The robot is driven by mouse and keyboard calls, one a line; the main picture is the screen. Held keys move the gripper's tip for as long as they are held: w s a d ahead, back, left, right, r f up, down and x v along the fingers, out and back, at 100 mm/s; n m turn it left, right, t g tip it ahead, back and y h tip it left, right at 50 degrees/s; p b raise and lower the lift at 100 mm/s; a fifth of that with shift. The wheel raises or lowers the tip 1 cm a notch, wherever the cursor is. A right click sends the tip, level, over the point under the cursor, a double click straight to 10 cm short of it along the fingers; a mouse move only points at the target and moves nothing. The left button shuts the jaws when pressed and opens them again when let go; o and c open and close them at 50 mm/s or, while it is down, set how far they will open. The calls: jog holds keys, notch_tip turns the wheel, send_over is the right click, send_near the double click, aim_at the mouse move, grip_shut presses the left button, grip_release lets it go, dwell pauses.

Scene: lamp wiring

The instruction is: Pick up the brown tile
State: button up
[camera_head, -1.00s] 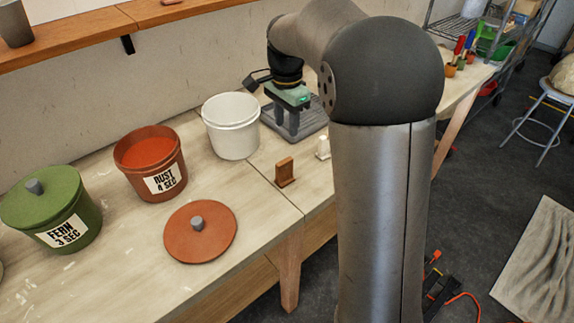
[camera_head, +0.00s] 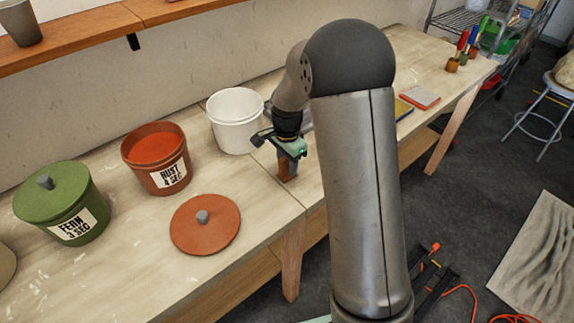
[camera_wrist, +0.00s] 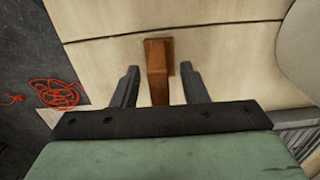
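The brown tile (camera_head: 284,170) stands upright on the table near its front edge, partly hidden by my gripper in the head view. It also shows in the wrist view (camera_wrist: 158,66), between the two fingers. My gripper (camera_head: 287,162) is just above and around the tile. In the wrist view my gripper (camera_wrist: 159,82) is open, with a gap between the tile and each finger.
A white bucket (camera_head: 235,130) stands close behind and left of my gripper. A rust bucket (camera_head: 160,172), its lid (camera_head: 205,228) lying on the table, and a lidded green bucket (camera_head: 62,200) are farther left. An orange cord (camera_wrist: 58,94) lies on the floor.

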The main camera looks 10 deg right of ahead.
jog(key=shift+f, duration=0.4)
grip_shut()
jog(key=shift+r, duration=0.15)
